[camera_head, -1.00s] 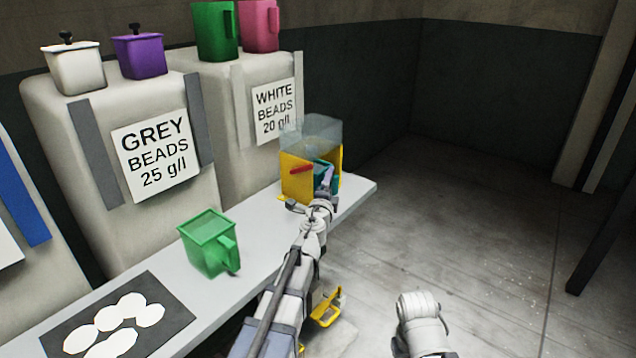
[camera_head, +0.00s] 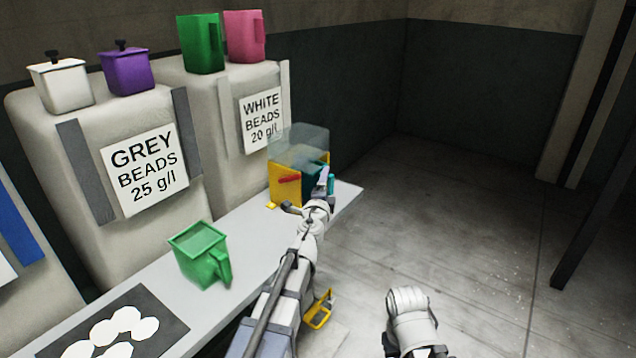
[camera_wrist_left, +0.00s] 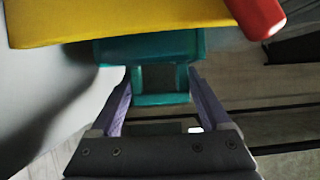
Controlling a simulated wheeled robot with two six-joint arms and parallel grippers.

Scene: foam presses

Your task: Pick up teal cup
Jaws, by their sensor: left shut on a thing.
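The teal cup (camera_wrist_left: 150,48) shows in the left wrist view with its handle between the two fingers of my left gripper (camera_wrist_left: 159,78). The fingers are shut on the handle. In the head view the left gripper (camera_head: 324,184) is at the yellow press (camera_head: 284,187), with parts of the teal cup (camera_head: 331,184) showing beside it. Most of the cup is hidden by my arm and the press there. I cannot tell whether the cup is clear of the surface under it. My right gripper is not in view.
The press has a clear top and a red handle (camera_head: 289,179). A green cup (camera_head: 201,255) stands on the bench (camera_head: 250,245), left of my arm. A dark mat (camera_head: 170,322) with white discs lies nearer. Large bead containers line the back. Open floor lies right.

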